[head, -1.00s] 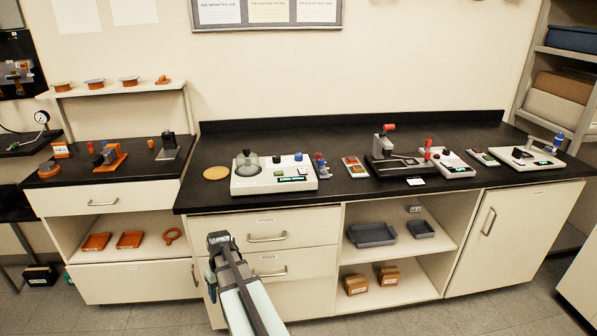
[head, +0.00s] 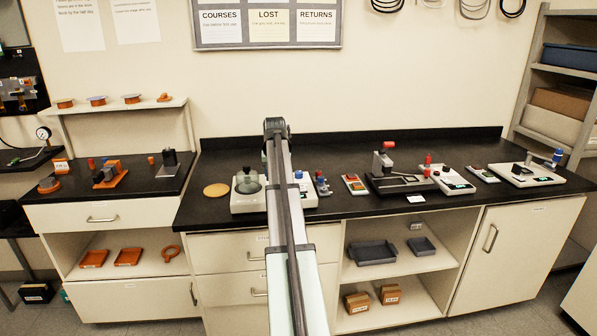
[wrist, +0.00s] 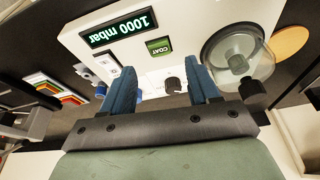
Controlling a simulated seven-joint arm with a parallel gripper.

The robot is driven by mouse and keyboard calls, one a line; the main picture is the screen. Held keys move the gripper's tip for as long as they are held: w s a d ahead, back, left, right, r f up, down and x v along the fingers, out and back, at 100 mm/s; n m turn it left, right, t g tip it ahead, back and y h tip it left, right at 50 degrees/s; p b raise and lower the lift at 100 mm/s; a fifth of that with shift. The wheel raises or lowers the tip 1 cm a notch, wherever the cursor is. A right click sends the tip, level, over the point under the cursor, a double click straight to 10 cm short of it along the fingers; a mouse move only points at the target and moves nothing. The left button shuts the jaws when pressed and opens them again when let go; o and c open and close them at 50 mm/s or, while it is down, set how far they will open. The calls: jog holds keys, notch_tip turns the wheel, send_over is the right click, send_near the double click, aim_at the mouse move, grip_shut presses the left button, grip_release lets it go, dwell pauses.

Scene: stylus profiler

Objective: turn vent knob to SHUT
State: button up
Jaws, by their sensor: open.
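The white coater unit (head: 245,205) stands on the black bench with a glass-domed chamber (head: 248,184) at its left end. A blue knob (head: 298,174) shows at its right; my arm covers its middle. In the wrist view, turned over, the unit (wrist: 185,30) shows a display (wrist: 124,27) reading 1000 mbar, a green COAT label (wrist: 159,46) and the dome (wrist: 236,58). A dark knob (wrist: 174,86) shows between the fingers of my gripper (wrist: 161,76), which is open and apparently empty. I cannot read which knob is the vent knob or its setting.
An orange disc (head: 216,190) lies left of the unit. A small blue-and-red item (head: 321,184) and a card tray (head: 354,184) stand to its right. A dark device (head: 388,172) with a red-topped post stands farther right. The bench's front edge runs below.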

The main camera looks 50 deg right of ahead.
aim_at(299, 172)
jog(key=d+r+m+h, duration=0.1)
jog(key=d+r+m, duration=0.3)
jog(key=d+r, duration=0.5)
jog(key=shift+g, duration=0.3)
jog(key=x, duration=0.5)
jog(key=d+x, duration=0.1)
jog(key=x, duration=1)
jog(key=shift+w+d+r, duration=0.15)
jog(key=shift+d+r, duration=0.15)
jog(key=shift+d, duration=0.05)
jog(key=c, duration=1)
jog(key=shift+c, duration=0.2)
